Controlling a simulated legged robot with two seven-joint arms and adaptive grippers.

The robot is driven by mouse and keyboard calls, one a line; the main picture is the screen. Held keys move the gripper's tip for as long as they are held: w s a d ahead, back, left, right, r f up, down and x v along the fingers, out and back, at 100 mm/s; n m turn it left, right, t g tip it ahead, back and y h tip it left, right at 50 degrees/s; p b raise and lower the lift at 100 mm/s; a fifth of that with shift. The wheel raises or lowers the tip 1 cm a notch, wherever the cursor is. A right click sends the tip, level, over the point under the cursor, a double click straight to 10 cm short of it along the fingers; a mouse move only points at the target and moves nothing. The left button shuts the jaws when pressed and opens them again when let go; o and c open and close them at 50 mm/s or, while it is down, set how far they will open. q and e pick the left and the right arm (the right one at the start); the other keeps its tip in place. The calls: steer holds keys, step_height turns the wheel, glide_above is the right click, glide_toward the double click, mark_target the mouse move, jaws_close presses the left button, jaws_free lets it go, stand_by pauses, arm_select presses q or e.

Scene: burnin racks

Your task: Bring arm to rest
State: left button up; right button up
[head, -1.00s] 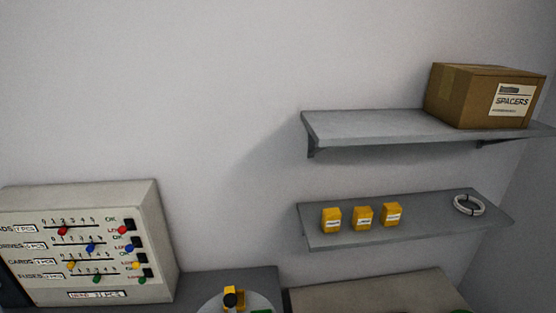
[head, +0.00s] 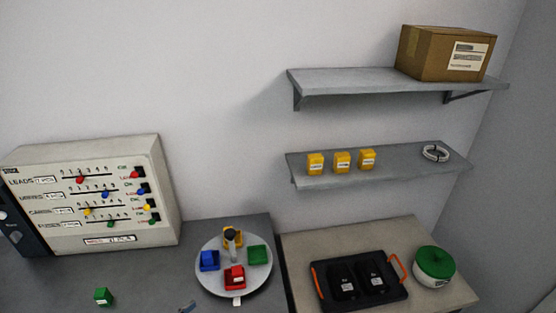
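Neither of my arms nor grippers can be made out in the head view. A small grey-blue thing (head: 187,307) is cut off by the bottom edge, and I cannot tell what it is. The grey bench (head: 150,270) below the wall holds a panel (head: 90,195) with coloured sliders and switches. A round turntable (head: 210,285) on the bench carries blue, red, green and yellow bins around a dark-topped post. A small green block (head: 103,297) sits on the bench left of the turntable.
A beige surface (head: 400,235) at the right holds a black tray (head: 318,300) with orange handles and two black items, beside a green-lidded white pot (head: 434,267).

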arm_select(q)
steer(key=s+d+f+n+g+y, duration=0.2)
steer(key=s+f+n+g+y, duration=0.5)
steer(key=s+f, duration=1.1)
steer(key=s+f+m+g+y, duration=0.1)
steer(key=s+f+g, duration=0.1)
steer(key=f, duration=1.1)
steer(key=s+f+m+g+y, duration=0.1)
steer(key=s+f+g, duration=0.1)
steer(key=f, duration=1.1)
steer(key=s+a+f, duration=0.2)
steer(key=s+f, duration=0.6)
steer(key=s+a+f+g, duration=0.1)
steer(key=s+f, duration=0.6)
steer(key=s, duration=0.2)
steer(key=shift+s+a+f+m+g, duration=0.25)
steer(key=shift+a+f+m+g, duration=0.05)
steer(key=shift+a+f, duration=0.1)
